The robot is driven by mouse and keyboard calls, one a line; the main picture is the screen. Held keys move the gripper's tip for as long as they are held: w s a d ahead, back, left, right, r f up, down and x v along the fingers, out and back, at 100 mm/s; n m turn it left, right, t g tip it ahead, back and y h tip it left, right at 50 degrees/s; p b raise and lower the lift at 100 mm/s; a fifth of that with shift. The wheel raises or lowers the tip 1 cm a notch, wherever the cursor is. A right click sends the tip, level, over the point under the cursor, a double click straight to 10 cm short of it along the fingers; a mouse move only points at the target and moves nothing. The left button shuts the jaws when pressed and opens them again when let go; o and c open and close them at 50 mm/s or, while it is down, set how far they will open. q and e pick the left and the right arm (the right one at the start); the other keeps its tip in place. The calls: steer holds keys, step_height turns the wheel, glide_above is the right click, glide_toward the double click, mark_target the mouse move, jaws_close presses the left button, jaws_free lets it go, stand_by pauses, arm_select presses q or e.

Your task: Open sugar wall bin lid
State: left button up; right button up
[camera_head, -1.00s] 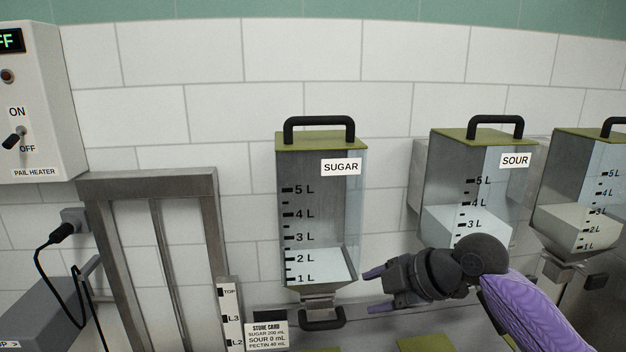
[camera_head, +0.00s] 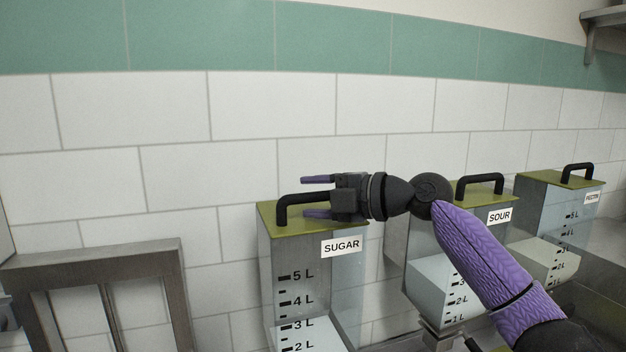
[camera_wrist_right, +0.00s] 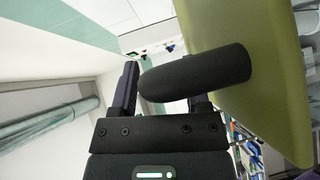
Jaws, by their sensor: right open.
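The sugar wall bin (camera_head: 300,290) is clear, with a SUGAR label and white contents visible through its front. Its olive-green lid (camera_head: 275,217) sits on top and looks shut. The black lid handle (camera_head: 284,208) shows at its left end; the rest is hidden behind my right gripper (camera_head: 308,197). That gripper is open, its purple fingers pointing left, one above the handle bar and one lower. In the right wrist view the handle (camera_wrist_right: 195,73) sticks out from the green lid (camera_wrist_right: 265,70) across the space at the open fingers; whether they touch is unclear. My left gripper is not in view.
The sour bin (camera_head: 435,280) and the pectin bin (camera_head: 555,215), both with green lids and black handles, hang to the right. A metal frame (camera_head: 170,270) stands at lower left. The tiled wall above the bins is clear.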

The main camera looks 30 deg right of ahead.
steer(key=shift+w+a, duration=0.1)
steer(key=shift+w, duration=0.15)
steer(key=shift+s, duration=0.2)
steer(key=shift+f, duration=0.1)
jaws_close()
stand_by(1.0)
